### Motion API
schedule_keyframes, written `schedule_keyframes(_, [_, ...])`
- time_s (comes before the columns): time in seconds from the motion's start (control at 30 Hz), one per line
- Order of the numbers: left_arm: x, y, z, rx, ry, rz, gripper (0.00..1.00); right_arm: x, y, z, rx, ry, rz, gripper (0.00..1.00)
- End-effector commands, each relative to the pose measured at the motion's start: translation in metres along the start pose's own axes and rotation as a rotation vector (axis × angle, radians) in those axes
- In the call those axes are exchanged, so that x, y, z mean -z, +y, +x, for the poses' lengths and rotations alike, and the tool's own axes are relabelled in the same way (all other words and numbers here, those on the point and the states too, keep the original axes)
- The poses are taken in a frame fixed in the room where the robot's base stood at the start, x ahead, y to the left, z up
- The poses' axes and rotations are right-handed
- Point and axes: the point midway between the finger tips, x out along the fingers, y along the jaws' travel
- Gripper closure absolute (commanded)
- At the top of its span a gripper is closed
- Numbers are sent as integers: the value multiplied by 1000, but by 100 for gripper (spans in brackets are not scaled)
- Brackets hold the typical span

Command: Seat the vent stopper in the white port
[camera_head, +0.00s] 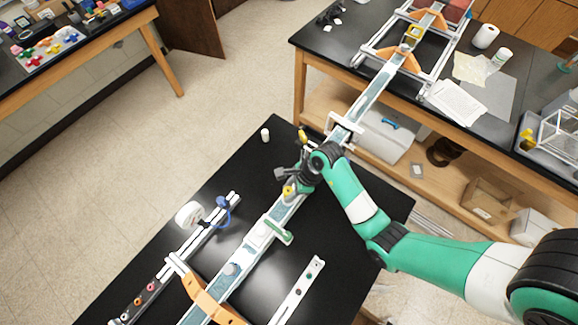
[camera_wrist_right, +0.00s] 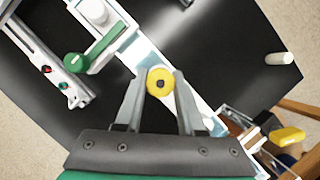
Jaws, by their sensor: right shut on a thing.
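My right gripper (camera_head: 290,188) is over the long rail near the table's middle. In the wrist view its two fingers (camera_wrist_right: 160,90) close on a round yellow piece with a dark centre (camera_wrist_right: 160,81), which looks like the vent stopper; its yellow also shows in the head view (camera_head: 288,191). The rail lies under the fingers. A white block (camera_head: 261,232) with a green lever (camera_head: 281,233) sits on the rail beside the gripper. A round white fitting (camera_head: 232,269) sits farther down the rail. I cannot tell for sure which is the white port. My left gripper is out of view.
A white bar with coloured ports (camera_head: 298,292) lies at the right. A rail with a white round part and blue loop (camera_head: 223,210) lies at the left. A small white cylinder (camera_head: 265,134) stands near the far edge. Black tabletop is bare left of the gripper.

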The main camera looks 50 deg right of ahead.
Motion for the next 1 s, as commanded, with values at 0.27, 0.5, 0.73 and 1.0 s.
schedule_keyframes(0.27, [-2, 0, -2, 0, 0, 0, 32, 16, -2, 33, -3, 6, 3, 100])
schedule_keyframes(0.5, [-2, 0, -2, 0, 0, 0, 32, 18, 0, 36, -7, 10, 5, 47])
schedule_keyframes(0.73, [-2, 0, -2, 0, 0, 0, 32, 15, -2, 33, -2, 5, 3, 32])
schedule_keyframes(1.0, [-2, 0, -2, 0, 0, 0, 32, 14, -2, 32, 0, 2, 2, 32])
